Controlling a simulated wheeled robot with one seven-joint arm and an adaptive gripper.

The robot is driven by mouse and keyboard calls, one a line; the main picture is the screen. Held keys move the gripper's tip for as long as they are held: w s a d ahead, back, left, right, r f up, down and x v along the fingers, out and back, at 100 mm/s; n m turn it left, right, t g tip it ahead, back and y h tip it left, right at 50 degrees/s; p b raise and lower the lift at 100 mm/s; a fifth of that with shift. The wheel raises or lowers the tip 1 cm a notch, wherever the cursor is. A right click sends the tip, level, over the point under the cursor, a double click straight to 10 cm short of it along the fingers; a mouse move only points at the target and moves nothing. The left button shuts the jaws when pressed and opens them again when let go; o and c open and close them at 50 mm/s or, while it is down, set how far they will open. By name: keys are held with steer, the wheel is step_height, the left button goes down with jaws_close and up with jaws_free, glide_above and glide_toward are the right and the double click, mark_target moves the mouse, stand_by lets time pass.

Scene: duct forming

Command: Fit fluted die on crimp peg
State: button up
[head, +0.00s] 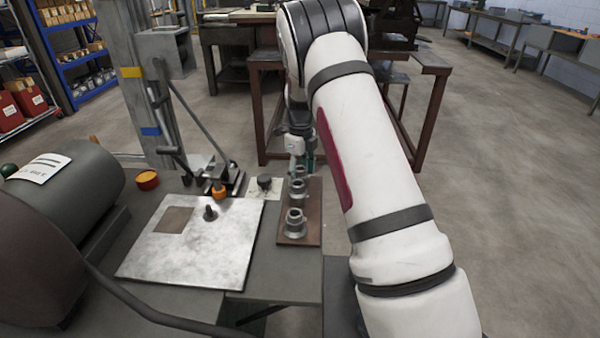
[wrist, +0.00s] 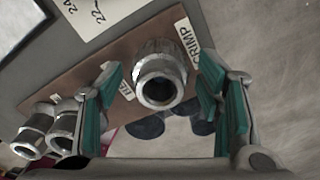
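A grey metal die with a ribbed outer collar and a round bore (wrist: 160,78) stands on a brown board (wrist: 100,80) beside a label reading CRIMP. My gripper (wrist: 163,98) is open, with its green-padded fingers on either side of this die; I see gaps between pads and die. In the head view my gripper (head: 301,155) is at the far end of the board, partly hidden by my arm. Two more metal dies (wrist: 35,132) (wrist: 66,125) are at the left in the wrist view. A short dark peg (head: 210,212) stands on the pale steel plate; I cannot tell whether it is the crimp peg.
The steel plate (head: 215,260) lies left of the die board (head: 299,241). Behind it are an orange-tipped fixture (head: 218,191) and a dark knob (head: 264,183) on white paper. A large dark cylinder (head: 75,185) is at the left. A reddish-brown table frame (head: 258,110) stands behind.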

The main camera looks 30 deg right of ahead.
step_height(320, 180, up, 12)
stand_by(0.6)
stand_by(0.5)
